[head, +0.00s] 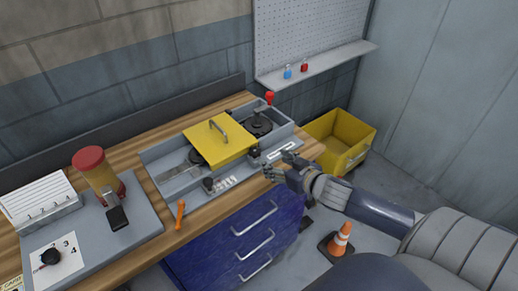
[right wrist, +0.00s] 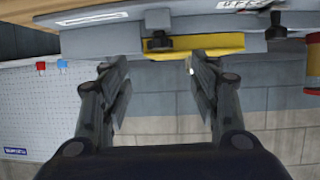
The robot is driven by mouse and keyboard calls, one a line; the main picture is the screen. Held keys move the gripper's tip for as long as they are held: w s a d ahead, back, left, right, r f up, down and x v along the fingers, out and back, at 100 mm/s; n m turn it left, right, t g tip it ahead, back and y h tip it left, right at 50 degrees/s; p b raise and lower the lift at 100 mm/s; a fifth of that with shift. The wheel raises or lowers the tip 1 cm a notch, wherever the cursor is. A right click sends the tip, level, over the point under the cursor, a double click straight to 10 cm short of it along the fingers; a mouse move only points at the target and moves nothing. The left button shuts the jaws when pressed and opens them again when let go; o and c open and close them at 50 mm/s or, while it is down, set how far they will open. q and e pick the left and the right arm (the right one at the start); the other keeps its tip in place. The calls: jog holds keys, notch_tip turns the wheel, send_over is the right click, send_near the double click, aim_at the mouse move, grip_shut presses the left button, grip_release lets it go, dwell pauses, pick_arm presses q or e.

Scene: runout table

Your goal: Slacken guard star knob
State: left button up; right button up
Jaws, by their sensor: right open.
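The yellow guard (head: 218,142) with a grey handle sits over the grey runout tray (head: 160,178) on the bench. A black star knob (head: 254,151) stands at the guard's right front corner. In the right wrist view, which looks upside down, this knob (right wrist: 159,43) shows beside the yellow edge, between and beyond the fingertips. A second black knob (head: 208,184) sits further left on the tray front; it also shows in the right wrist view (right wrist: 275,27). My right gripper (head: 279,167) is open and empty, in front of the tray and apart from the knob. My left gripper is out of view.
An orange-handled tool (head: 180,213) lies at the bench's front edge. A red-topped amber cylinder (head: 100,172) stands on the left plate. Blue drawers (head: 240,240) are below. A yellow bin (head: 340,140) and an orange cone (head: 340,240) stand on the floor at right.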

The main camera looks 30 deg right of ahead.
aim_at(257, 152)
jog(key=shift+p+x, duration=0.9)
jog(key=shift+x, duration=4.3)
jog(key=c, duration=1.1)
